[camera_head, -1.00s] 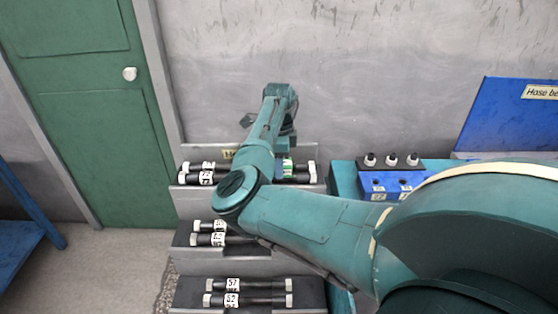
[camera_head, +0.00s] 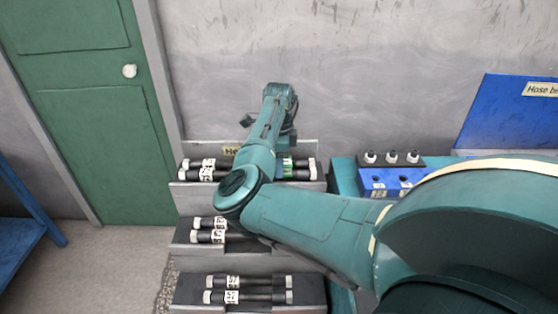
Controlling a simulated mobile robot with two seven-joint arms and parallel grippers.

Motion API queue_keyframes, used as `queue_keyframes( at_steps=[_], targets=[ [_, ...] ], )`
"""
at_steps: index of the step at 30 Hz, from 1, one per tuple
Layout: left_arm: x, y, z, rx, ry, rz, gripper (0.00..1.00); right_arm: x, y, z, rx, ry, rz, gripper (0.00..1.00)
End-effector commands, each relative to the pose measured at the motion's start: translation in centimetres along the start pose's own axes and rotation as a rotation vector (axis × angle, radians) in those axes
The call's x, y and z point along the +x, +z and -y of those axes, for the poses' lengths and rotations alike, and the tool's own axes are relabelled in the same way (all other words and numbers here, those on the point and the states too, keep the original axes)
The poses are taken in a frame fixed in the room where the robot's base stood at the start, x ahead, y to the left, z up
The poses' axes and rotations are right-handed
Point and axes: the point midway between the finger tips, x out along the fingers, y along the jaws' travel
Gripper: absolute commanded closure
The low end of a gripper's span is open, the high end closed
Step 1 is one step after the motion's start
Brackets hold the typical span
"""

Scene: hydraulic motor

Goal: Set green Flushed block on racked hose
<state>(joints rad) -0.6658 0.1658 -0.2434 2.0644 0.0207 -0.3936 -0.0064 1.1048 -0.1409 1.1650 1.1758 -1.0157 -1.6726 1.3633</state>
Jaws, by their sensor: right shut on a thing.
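Racked hoses lie across the stepped grey rack (camera_head: 190,260). They are black with pale end fittings and white number tags. A hose (camera_head: 304,174) lies on the top step, its middle hidden behind my right arm. A small green block (camera_head: 287,170) shows just right of my forearm, at the top-step hoses. I cannot tell whether it touches a hose. My right gripper (camera_head: 285,158) is over the top step, shut on the green block, its fingers mostly hidden by the arm. My left gripper is not in view.
A blue block with sockets (camera_head: 378,181) and a dark strip with several white-topped fittings (camera_head: 392,159) stand right of the rack. A blue sloped panel (camera_head: 508,115) is further right. A green door (camera_head: 95,120) and a blue bench (camera_head: 20,235) are on the left.

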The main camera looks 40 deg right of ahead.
Motion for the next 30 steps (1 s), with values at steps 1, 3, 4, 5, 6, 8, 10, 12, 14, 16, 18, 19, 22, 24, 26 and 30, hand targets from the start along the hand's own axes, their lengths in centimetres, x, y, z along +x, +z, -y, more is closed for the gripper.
queue_keyframes(
  at_steps=[1, 3, 4, 5, 6, 8, 10, 12, 14, 16, 18, 19, 22, 24, 26, 30],
  targets=[
    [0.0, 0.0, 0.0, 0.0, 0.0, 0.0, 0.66, 0.1, 0.0, 0.0, 0.0, 0.0, -0.001, 0.8],
    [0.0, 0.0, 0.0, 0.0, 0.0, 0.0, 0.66, 0.3, 0.0, 0.0, 0.0, 0.0, -0.001, 0.8],
    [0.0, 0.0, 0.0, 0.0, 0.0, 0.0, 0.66, 0.3, 0.0, 0.0, 0.0, 0.0, -0.001, 0.8],
    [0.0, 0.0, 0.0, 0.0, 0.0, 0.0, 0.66, 0.4, 0.0, 0.0, 0.0, 0.0, -0.001, 0.8],
    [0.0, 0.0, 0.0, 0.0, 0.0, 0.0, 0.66, 0.5, 0.0, 0.0, 0.0, 0.0, -0.001, 0.8],
    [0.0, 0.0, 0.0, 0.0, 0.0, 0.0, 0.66, 0.6, 0.0, 0.0, 0.0, 0.0, -0.001, 0.8],
    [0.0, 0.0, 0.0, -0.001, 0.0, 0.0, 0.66, 0.8, -0.1, 0.0, 0.0, 0.0, -0.001, 0.8],
    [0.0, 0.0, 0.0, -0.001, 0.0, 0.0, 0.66, 0.9, -0.1, 0.0, 0.0, 0.0, -0.001, 0.8],
    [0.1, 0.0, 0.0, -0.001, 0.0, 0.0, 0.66, 1.0, -0.1, 0.0, 0.0, 0.0, -0.001, 0.8],
    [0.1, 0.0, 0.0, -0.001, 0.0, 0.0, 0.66, 1.1, 0.0, 0.0, 0.0, -0.001, -0.001, 0.57],
    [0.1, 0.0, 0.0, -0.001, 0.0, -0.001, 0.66, 1.1, 0.0, 0.0, 0.0, -0.001, -0.001, 0.51],
    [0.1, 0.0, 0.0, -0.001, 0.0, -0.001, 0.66, 1.1, 0.0, 0.0, 0.001, -0.001, -0.001, 0.49],
    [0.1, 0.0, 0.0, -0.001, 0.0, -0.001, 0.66, 1.1, 0.0, 0.0, 0.001, -0.001, -0.001, 0.41],
    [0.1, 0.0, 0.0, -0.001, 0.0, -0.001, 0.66, 1.1, 0.0, 0.0, 0.0, -0.001, -0.001, 0.35],
    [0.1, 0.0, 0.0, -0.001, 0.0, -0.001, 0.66, 1.1, 0.0, 0.0, 0.0, -0.001, -0.001, 0.33],
    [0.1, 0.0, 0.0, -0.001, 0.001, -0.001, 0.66, 1.3, 0.0, 0.0, 0.0, 0.001, -0.001, 0.33]
  ],
)
